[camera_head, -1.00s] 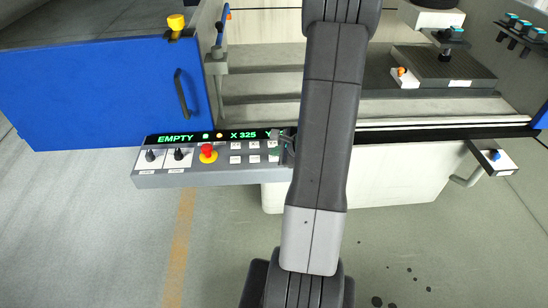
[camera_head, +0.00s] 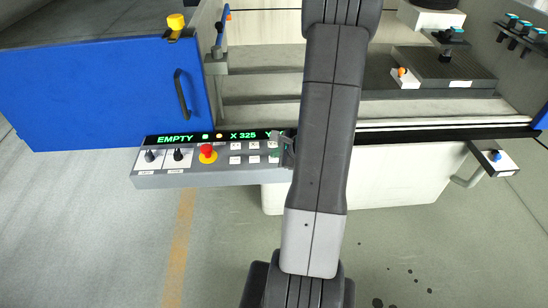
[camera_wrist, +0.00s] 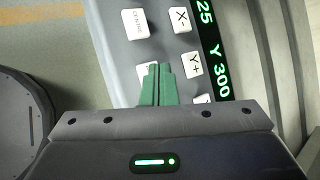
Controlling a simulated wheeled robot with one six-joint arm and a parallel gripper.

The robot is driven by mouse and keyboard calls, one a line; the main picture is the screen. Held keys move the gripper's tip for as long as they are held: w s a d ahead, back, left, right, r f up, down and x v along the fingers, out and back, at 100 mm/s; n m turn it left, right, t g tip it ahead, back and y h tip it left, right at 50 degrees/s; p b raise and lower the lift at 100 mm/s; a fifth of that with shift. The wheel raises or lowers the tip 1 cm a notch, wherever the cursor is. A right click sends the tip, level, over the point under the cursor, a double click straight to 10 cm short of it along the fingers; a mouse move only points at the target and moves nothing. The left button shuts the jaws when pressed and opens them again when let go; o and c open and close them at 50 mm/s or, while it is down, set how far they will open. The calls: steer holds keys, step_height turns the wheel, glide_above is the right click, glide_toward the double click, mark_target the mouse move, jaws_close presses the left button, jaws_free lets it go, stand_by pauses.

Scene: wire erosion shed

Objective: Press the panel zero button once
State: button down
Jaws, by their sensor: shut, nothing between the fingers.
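The grey control panel (camera_head: 215,179) runs along the machine's front edge, with white buttons (camera_head: 235,160) in two rows. My gripper (camera_head: 280,150) is over the right end of these rows, partly hidden by my arm. In the wrist view, my gripper's green fingers (camera_wrist: 158,68) are shut and empty. Their tips overlap a white button (camera_wrist: 145,69) whose label is mostly covered; I cannot tell whether they touch it. The Y+ button (camera_wrist: 193,65), the X- button (camera_wrist: 181,19) and another labelled button (camera_wrist: 135,23) lie around it. I cannot read which button is zero.
The display (camera_head: 176,139) shows EMPTY and X 325; the wrist view shows Y 300 (camera_wrist: 219,72). A red emergency stop (camera_head: 207,150) and two black knobs (camera_head: 178,154) sit left of the buttons. A blue door (camera_head: 90,95) stands at left.

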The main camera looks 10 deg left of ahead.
steer(key=shift+r+p, duration=0.4)
steer(key=shift+r, duration=0.35)
steer(key=shift+r, duration=0.1)
steer(key=shift+r+p, duration=1.9)
steer(key=shift+r, duration=0.55)
steer(key=shift+f, duration=0.15)
steer(key=shift+f+b, duration=0.5)
steer(key=shift+f, duration=0.15)
steer(key=r+p, duration=0.1)
steer(key=p, duration=0.2)
step_height(320, 180, up, 4)
steer(key=p, duration=0.3)
glide_above(277, 160)
steer(key=shift+r, duration=0.2)
